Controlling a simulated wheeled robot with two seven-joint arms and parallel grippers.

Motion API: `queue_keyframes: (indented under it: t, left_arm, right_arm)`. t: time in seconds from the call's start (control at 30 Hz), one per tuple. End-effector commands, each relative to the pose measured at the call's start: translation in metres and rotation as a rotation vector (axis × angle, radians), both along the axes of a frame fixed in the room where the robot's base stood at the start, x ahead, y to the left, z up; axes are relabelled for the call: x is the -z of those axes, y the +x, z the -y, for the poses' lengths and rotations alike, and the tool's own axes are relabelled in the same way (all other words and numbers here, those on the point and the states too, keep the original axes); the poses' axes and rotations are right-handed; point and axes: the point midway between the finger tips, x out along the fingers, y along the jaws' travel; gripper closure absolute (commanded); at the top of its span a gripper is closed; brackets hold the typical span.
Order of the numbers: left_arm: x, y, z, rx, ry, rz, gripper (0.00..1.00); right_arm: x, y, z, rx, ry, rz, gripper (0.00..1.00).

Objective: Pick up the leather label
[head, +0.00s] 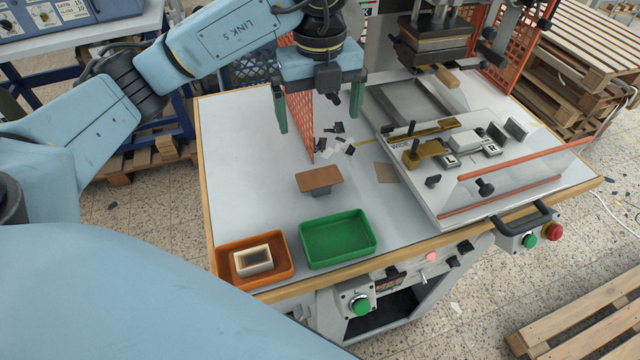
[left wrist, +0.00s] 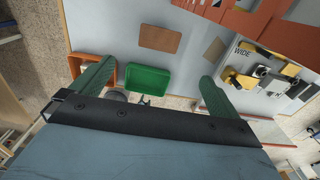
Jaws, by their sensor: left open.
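The leather label looks to be the brown rectangular piece (head: 319,179) lying flat on a small grey stand near the middle of the table. It also shows at the top of the left wrist view (left wrist: 160,38). My left gripper (head: 318,122) hangs above the table, beyond the label in the head view, with its green fingers wide apart and nothing between them. In the left wrist view, the label lies beyond the fingertips (left wrist: 156,70), apart from them. My right gripper is not in view.
A green tray (head: 304,247) stands empty in front of the label. An orange tray (head: 285,272) beside it holds a small cream box (head: 253,261). A stamping press with a jig plate (head: 440,210) and an orange mesh guard (head: 299,125) stand nearby. A tan square (head: 386,172) lies flat.

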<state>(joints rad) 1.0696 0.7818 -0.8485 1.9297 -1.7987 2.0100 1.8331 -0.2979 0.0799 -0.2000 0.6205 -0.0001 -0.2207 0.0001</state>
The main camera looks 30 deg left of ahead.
Motion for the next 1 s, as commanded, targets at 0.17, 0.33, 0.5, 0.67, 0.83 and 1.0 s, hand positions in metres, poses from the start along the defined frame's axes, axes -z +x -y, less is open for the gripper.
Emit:
queue_keyframes:
  t: [0.17,0.33,0.5,0.67,0.83,1.0]
  left_arm:
    - [0.016,0.000,0.000,0.000,0.000,-0.003,0.00]
    - [0.047,-0.001,0.000,-0.001,0.001,-0.006,0.00]
    - [0.075,-0.001,0.000,-0.001,0.001,-0.003,0.00]
    - [0.086,0.000,0.000,0.000,0.000,0.000,0.00]
    - [0.105,-0.002,-0.001,0.000,0.001,-0.004,0.00]
    - [0.130,-0.002,-0.001,0.000,0.000,-0.003,0.00]
  right_arm:
    - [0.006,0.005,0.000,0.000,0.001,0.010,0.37]
    - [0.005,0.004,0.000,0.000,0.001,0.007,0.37]
    - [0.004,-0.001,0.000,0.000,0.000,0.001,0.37]
    - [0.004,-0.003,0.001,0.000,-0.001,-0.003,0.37]
    - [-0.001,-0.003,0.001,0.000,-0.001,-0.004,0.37]
    - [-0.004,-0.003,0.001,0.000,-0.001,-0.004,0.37]
